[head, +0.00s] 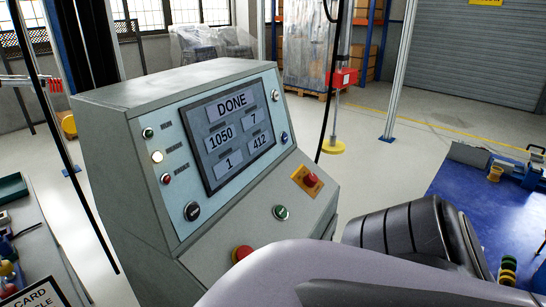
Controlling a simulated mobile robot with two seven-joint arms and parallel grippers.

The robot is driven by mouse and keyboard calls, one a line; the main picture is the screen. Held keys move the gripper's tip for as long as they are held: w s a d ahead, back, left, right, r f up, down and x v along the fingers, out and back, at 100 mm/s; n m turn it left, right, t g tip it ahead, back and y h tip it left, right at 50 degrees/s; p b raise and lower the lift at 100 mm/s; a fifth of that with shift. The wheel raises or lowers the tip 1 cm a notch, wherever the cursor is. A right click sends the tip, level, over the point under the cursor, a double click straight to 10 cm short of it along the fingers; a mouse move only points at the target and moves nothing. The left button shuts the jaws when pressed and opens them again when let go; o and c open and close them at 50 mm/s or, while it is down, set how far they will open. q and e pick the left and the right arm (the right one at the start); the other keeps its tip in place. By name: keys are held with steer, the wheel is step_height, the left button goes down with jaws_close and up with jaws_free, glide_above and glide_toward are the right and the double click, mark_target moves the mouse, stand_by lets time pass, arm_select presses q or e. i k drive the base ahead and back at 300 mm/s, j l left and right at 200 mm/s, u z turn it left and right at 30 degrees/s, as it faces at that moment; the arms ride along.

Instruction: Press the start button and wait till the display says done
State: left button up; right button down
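The grey control cabinet (120,97) stands left of the middle in the head view. Its display (233,130) reads DONE at the top, with the values 1050, 7, 1 and 412 below. A green button (281,212) sits on the sloping lower panel. A red button (242,253) is lower on this panel, partly hidden by my arm. Another red button (311,180) sits on a yellow plate. A pale lamp (157,157) looks lit left of the display. One of my arms crosses the lower right foreground. Neither gripper can be seen.
A blue-topped surface (470,205) with small fixtures is at the right. A bench (40,235) with small items and a card sign stands at the lower left. A wrapped pallet load (306,45) is behind the cabinet. Open floor lies between.

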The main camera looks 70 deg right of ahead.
mark_target(281, 212)
steer(key=z, duration=2.05)
